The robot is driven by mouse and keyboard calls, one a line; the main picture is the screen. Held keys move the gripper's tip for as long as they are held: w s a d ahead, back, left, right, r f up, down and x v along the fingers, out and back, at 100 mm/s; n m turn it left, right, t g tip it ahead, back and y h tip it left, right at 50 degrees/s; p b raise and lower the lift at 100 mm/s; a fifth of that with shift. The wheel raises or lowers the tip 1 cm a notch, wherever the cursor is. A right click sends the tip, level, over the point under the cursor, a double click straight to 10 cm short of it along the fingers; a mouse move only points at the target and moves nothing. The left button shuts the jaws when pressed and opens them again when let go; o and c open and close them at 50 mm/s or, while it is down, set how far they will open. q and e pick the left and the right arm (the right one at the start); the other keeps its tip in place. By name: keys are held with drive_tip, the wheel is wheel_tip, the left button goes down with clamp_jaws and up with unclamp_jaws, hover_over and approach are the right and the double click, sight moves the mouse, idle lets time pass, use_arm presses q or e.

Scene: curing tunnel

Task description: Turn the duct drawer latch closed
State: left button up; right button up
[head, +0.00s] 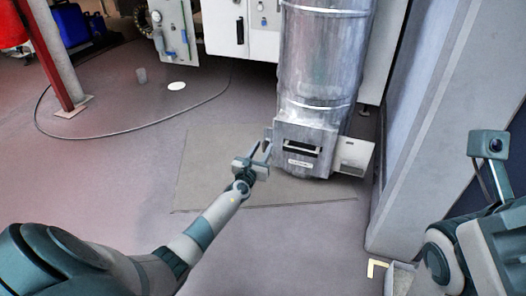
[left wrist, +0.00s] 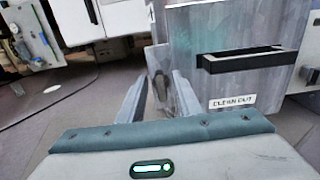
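The duct drawer front (head: 302,147) is a grey metal panel low on the round silver duct (head: 322,60). It has a dark slot-like handle (head: 302,147) and, in the left wrist view, a "CLEAN OUT" label (left wrist: 233,101). A small grey latch (left wrist: 159,86) shows beside the panel's left edge, between my fingers. My left gripper (head: 262,149) is open at that edge, its two fingers (left wrist: 157,97) apart on either side of the latch. I cannot tell whether they touch it. My right gripper is outside the views; only part of the right arm shows.
A pale box (head: 355,156) juts out right of the drawer. A blue-grey wall panel (head: 420,140) stands further right. The floor mat (head: 215,170) before the duct is clear.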

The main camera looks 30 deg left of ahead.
use_arm(q)
drive_tip(key=shift+w, duration=0.35)
clamp_jaws()
